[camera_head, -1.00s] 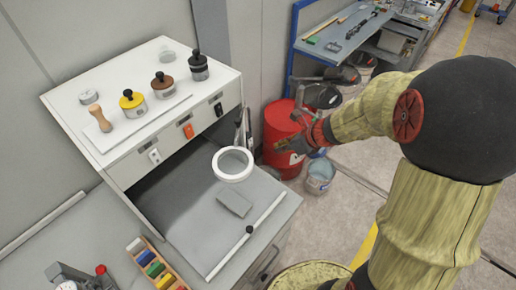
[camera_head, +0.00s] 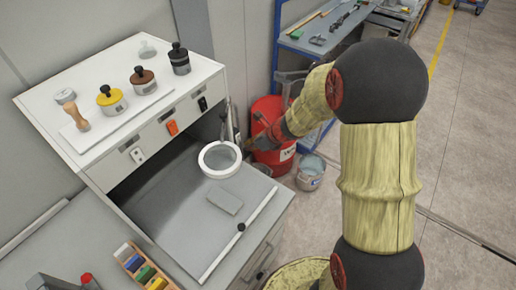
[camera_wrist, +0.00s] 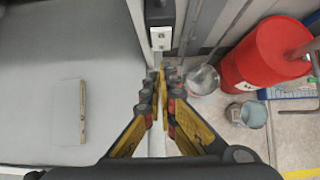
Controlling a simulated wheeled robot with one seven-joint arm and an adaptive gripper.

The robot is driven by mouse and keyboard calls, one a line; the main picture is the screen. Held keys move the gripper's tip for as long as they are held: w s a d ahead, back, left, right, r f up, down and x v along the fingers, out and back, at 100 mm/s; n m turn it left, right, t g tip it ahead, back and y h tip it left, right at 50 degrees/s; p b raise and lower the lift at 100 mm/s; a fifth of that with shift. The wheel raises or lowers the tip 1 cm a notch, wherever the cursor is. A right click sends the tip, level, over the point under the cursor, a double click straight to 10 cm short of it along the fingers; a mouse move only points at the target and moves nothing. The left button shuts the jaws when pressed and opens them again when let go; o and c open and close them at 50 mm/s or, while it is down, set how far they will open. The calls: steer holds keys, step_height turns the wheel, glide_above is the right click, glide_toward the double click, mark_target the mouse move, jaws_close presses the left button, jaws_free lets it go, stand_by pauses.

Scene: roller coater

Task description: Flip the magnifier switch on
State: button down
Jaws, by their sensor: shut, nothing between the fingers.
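The magnifier (camera_head: 219,175), a round lens in a white ring, hangs over the grey work surface below the cabinet's front. The front panel carries a white switch (camera_head: 137,155), an orange switch (camera_head: 172,127) and a black switch (camera_head: 202,103); their labels are too small to read. My gripper (camera_head: 256,143) is to the right of the magnifier and the panel, apart from the switches. In the wrist view my gripper (camera_wrist: 159,78) has its fingertips together and empty, just below a small white box (camera_wrist: 161,38) on a post.
A red drum (camera_head: 268,107) and a bucket (camera_head: 311,173) stand beside the cabinet (camera_head: 110,165), near my gripper. Several knobbed jars and a wooden-handled tool (camera_head: 76,117) stand on its top. A grey block (camera_head: 225,201) lies on the work surface.

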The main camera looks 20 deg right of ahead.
mark_target(238, 139)
steer(key=shift+w+a, duration=0.5)
steer(key=shift+w, duration=0.2)
steer(key=shift+f, duration=0.1)
steer(key=shift+w+a+f, duration=0.2)
steer(key=shift+w, duration=0.05)
steer(key=shift+r, duration=0.1)
steer(key=shift+r+p, duration=0.55)
steer(key=shift+r, duration=0.25)
steer(key=shift+d, duration=0.1)
